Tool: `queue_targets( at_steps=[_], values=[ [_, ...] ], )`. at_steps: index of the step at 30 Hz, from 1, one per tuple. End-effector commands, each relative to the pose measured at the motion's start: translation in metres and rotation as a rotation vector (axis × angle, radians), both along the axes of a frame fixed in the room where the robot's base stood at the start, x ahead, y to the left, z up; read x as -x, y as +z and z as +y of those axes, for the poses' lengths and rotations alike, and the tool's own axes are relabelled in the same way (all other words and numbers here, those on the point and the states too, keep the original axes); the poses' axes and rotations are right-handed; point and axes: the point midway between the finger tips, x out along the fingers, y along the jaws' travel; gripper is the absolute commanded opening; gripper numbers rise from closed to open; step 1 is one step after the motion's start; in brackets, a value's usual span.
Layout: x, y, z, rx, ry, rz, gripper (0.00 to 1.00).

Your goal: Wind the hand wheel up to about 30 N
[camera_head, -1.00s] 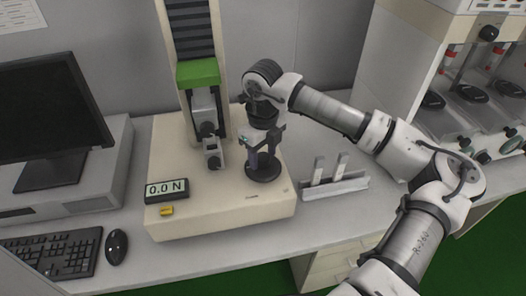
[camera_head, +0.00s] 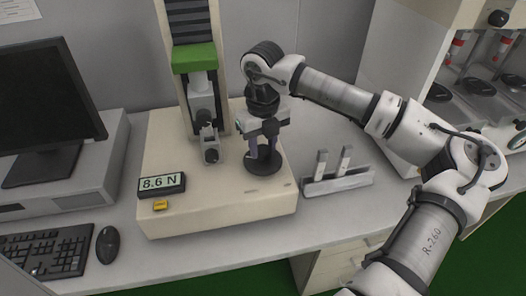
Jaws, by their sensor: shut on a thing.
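The hand wheel (camera_head: 264,166) is a dark round disc lying flat on the right part of the cream tester base (camera_head: 205,212). My gripper (camera_head: 264,153) points down over it, with its fingers reaching to the wheel's top. It is shut on the wheel's raised middle part, which the fingers largely hide. The force display (camera_head: 161,185) at the base's left front reads 8.6 N. The tester's clamps (camera_head: 208,130) hang below the green crosshead (camera_head: 194,57), left of my gripper.
A small yellow button (camera_head: 160,205) is below the display. A grey rack (camera_head: 338,185) with two upright pale strips stands right of the base. A monitor (camera_head: 45,100), keyboard (camera_head: 45,250) and mouse (camera_head: 107,245) are at left. Clear bench lies in front of the rack.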

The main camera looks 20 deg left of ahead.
Motion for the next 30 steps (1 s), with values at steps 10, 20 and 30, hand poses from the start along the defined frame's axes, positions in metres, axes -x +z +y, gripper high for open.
queue_targets(
  at_steps=[10,20,30],
  values=[
    [0.0000,-0.0020,0.0001,-0.001,-0.175,-0.001,0.11],
    [0.0000,0.0002,0.0001,-0.001,-0.218,0.000,0.11],
    [0.0001,0.0004,0.0002,-0.001,-0.217,0.000,0.44]
  ],
)
